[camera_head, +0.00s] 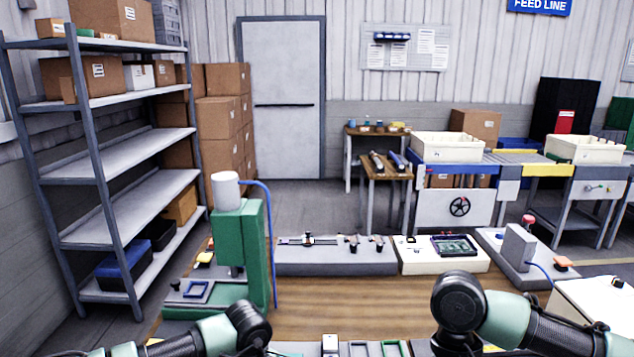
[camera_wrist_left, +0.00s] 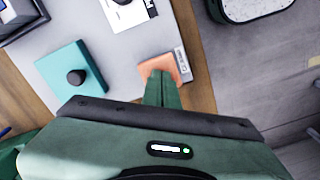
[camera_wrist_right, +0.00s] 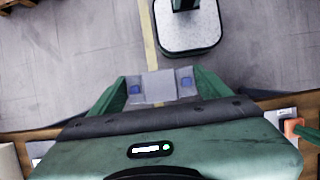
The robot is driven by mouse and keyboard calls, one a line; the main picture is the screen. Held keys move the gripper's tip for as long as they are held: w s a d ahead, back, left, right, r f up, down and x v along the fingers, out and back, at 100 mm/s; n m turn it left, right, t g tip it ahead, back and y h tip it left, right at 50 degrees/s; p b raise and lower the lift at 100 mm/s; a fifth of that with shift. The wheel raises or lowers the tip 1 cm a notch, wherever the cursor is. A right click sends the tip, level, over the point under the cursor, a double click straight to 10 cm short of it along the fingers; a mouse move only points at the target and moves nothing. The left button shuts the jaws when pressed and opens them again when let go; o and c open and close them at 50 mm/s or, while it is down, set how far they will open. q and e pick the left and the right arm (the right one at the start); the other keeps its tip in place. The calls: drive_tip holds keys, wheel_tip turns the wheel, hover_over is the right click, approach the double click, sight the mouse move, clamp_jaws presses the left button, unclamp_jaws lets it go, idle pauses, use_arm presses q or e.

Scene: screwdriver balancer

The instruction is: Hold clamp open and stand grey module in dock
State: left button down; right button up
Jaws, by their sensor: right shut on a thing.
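My right gripper (camera_wrist_right: 158,88) is shut on the grey module (camera_wrist_right: 158,86), a light grey block with a blue square near each finger, in the right wrist view. My left gripper (camera_wrist_left: 162,84) has its green fingers together, with the tips at an orange pad (camera_wrist_left: 157,66), perhaps the clamp's lever. I cannot tell if they press on it. A pale labelled part (camera_wrist_left: 182,66) is beside the pad. The pad also shows at the right edge of the right wrist view (camera_wrist_right: 292,127), apart from the module. I cannot make out the dock clearly. Both grippers are out of the head view.
A grey plate (camera_wrist_left: 105,50) carries a teal block (camera_wrist_left: 72,78) with a black knob and a white card (camera_wrist_left: 130,12). On the wooden bench (camera_head: 350,300), a green press (camera_head: 245,250) stands left and grey fixtures (camera_head: 335,262) line the back. The bench middle is clear.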

use_arm(q)
drive_tip(key=shift+f+b, duration=0.5)
drive_tip(key=shift+f, duration=0.1)
use_arm(e)
drive_tip(key=shift+f, duration=0.6)
use_arm(q)
drive_tip(key=shift+r, duration=0.1)
use_arm(e)
drive_tip(key=shift+r, duration=0.15)
drive_tip(key=shift+w+a+f+m+t+y, duration=0.95)
drive_tip(key=shift+w+f+m, duration=1.05)
drive_tip(key=shift+w+m, duration=1.15)
drive_tip(key=shift+w+a+f+m+t+y, duration=0.6)
drive_tip(key=shift+w+a+f+m, duration=0.75)
drive_tip(key=shift+w+f+m, duration=1.25)
drive_tip(key=shift+w+a+f+m+t+y, duration=0.75)
drive_tip(key=shift+w+a+f+m, duration=0.55)
drive_tip(key=shift+w+m, duration=2.35)
drive_tip(key=shift+w+d+f+n, duration=0.1)
drive_tip(key=shift+w+f+n, duration=0.1)
drive_tip(key=shift+f, duration=0.55)
drive_tip(key=shift+w+d+f+n, duration=0.1)
drive_tip(key=shift+w+f+n, duration=0.1)
drive_tip(key=shift+f, duration=0.55)
drive_tip(key=o, duration=1.5)
